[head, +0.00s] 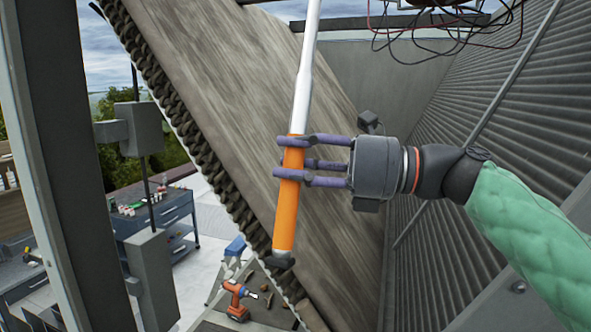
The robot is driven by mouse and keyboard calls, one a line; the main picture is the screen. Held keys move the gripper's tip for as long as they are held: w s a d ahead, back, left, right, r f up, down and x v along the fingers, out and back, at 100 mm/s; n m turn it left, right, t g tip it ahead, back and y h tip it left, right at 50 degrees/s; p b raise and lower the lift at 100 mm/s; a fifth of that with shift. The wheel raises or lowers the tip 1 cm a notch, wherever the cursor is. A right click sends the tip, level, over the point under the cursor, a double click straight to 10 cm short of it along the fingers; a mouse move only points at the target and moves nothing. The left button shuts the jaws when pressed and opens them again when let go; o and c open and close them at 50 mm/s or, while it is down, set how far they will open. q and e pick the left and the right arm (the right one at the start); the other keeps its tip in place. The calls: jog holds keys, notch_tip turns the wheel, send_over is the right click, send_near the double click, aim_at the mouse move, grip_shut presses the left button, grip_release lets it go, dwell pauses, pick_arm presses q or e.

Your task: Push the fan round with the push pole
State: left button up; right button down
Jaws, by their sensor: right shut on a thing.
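The push pole (303,85) has a white shaft and an orange grip with a dark end cap. It stands nearly upright, leaning slightly, and its upper end runs out of the top of the view. My right gripper (285,158) comes in from the right and is shut around the top of the orange grip. My left gripper is not in view. I cannot make out the fan for certain; a wide grey-brown streaked panel (235,120) with a dark ridged edge slants behind the pole.
Corrugated grey wall (470,110) lies close on the right, with loose wires (445,25) at the top. A grey post (65,170) stands at left. An orange drill (238,298) lies below on a surface with small parts. A tool cabinet (160,215) stands lower left.

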aim_at(305, 132)
jog(key=shift+w+d+r, duration=0.1)
jog(key=shift+w+r, duration=0.15)
jog(key=shift+r, duration=0.35)
jog(key=shift+w+d+r, duration=0.1)
jog(key=shift+w+r, duration=0.15)
jog(key=shift+r, duration=0.4)
jog(key=shift+w+d+r, duration=0.1)
jog(key=shift+w+r, duration=0.15)
jog(key=shift+r, duration=0.35)
jog(key=shift+w, duration=0.1)
jog(key=shift+w, duration=1.75)
jog(key=shift+s+f, duration=0.1)
jog(key=s+f+b, duration=0.1)
jog(key=f+b, duration=0.2)
jog(key=b, duration=0.1)
jog(key=s+a+f+b, duration=0.1)
jog(key=s+f+b, duration=0.1)
jog(key=f+b, duration=0.2)
jog(key=s+f+b, duration=0.1)
jog(key=f+b, duration=0.2)
jog(key=f, duration=0.1)
jog(key=shift+s+a+b, duration=0.3)
jog(key=shift+b, duration=0.1)
jog(key=s+f+b, duration=0.1)
jog(key=f+b, duration=0.1)
jog(key=s+f+b, duration=0.1)
jog(key=f+b, duration=0.1)
jog(key=s+a+f+b, duration=0.1)
jog(key=f+b, duration=0.2)
jog(key=shift+f, duration=0.1)
